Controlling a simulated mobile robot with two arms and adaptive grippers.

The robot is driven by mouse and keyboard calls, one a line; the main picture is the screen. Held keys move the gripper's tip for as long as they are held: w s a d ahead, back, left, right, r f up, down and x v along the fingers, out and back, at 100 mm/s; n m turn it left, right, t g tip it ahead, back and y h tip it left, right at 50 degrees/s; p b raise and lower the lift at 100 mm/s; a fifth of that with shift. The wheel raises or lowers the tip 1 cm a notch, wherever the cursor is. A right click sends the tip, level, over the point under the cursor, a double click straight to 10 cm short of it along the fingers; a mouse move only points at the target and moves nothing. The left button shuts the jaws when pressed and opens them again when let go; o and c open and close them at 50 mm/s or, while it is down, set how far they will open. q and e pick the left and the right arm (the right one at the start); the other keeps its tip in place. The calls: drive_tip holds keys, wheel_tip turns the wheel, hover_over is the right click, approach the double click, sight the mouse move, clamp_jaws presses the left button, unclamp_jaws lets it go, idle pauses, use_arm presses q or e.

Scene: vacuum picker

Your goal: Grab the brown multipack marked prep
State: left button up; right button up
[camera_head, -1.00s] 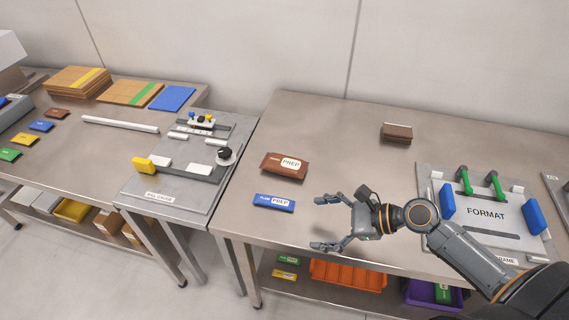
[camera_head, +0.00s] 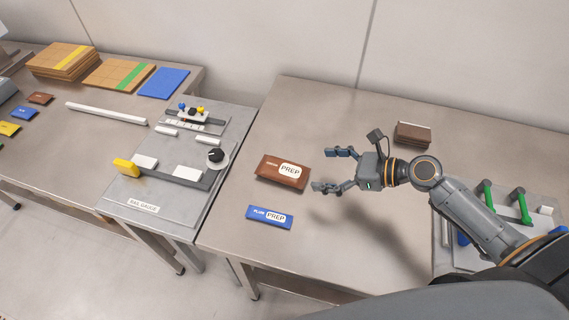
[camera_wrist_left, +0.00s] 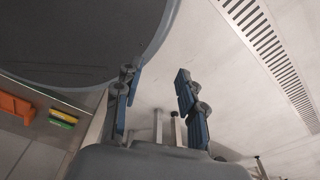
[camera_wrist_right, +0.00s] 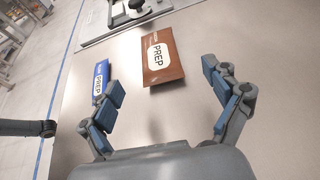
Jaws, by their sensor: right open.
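The brown multipack marked PREP (camera_head: 272,175) lies flat on the steel table in the head view. My right gripper (camera_head: 335,170) is open and empty, to the right of the pack and apart from it. In the right wrist view the brown pack (camera_wrist_right: 168,68) lies ahead, beyond the gap between the spread fingertips (camera_wrist_right: 165,78). My left gripper (camera_wrist_left: 155,84) shows only in the left wrist view, with its fingers apart and nothing between them.
A blue pack marked PREP (camera_head: 262,221) lies just in front of the brown one. A dark brown block (camera_head: 412,134) is at the back right. The gauge station (camera_head: 150,190) stands to the left. A fixture with green handles (camera_head: 523,208) is at the right, partly hidden by my right arm.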

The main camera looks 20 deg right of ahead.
sight(285, 168)
drive_tip(key=x, duration=0.6)
drive_tip(key=shift+s+a+r, duration=0.1)
drive_tip(key=shift+r, duration=0.1)
drive_tip(key=shift+w+a+f+p, duration=0.25)
drive_tip(key=shift+w+a+p, duration=0.05)
drive_tip(key=shift+a+p, duration=0.05)
drive_tip(key=x, duration=0.3)
drive_tip(key=shift+w+a+f, duration=0.1)
drive_tip(key=shift+a+f, duration=0.1)
drive_tip(key=shift+a, duration=0.1)
drive_tip(key=shift+w+a+f, duration=0.25)
drive_tip(key=shift+w+a, duration=0.05)
drive_tip(key=shift+a, duration=0.05)
use_arm(q)
drive_tip(key=shift+s+a+r, duration=0.2)
drive_tip(key=shift+s+r, duration=0.25)
drive_tip(key=shift+r, duration=0.15)
use_arm(e)
drive_tip(key=shift+s, duration=0.1)
drive_tip(key=shift+c, duration=1.3)
use_arm(q)
drive_tip(key=shift+s, duration=0.2)
use_arm(e)
drive_tip(key=c, duration=1.1)
